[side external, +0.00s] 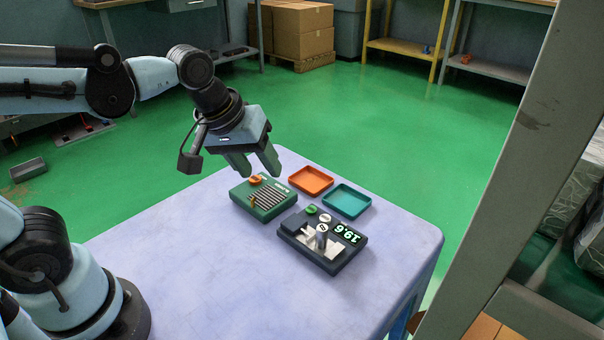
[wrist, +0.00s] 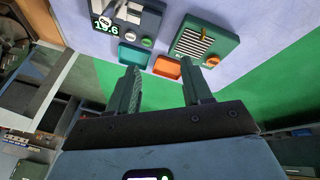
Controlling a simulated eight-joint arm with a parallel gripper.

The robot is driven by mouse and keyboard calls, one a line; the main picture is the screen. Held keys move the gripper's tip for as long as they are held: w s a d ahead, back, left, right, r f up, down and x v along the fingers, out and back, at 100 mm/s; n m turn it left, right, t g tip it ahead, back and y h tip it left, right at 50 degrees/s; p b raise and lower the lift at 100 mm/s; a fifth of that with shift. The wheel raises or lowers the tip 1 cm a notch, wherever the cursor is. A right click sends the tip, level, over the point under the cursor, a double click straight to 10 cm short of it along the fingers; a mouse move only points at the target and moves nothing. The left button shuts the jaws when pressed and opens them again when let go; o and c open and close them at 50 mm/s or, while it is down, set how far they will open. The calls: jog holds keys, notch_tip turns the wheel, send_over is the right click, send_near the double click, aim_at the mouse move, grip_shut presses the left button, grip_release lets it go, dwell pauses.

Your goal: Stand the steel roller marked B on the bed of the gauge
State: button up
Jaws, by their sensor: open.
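The gauge (side external: 345,262) is a dark box with a lit display reading 19.6, on the lilac cart top. A short steel roller (side external: 321,240) stands upright on its pale metal bed; its pale end has a mark that I cannot read for certain. My gripper (side external: 256,166) is open and empty above the cart's far left part, up and left of the gauge. Its two green fingers are apart in the wrist view (wrist: 160,82).
A green ribbed box (side external: 265,198) with an orange knob (side external: 255,180) sits left of the gauge. An orange tray (side external: 311,181) and a teal tray (side external: 344,200) lie behind. The cart top's front (side external: 220,270) is clear. A grey post (side external: 520,150) stands at right.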

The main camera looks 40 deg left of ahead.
jog(key=s+a+m, duration=0.1)
jog(key=m, duration=0.1)
jog(key=s+a+f+m+t, duration=0.1)
jog(key=m, duration=0.1)
jog(key=s+a+f+m+t, duration=0.1)
jog(key=a, duration=0.1)
jog(key=shift+m+y, duration=0.3)
jog(key=shift+m, duration=0.1)
dwell(0.8)
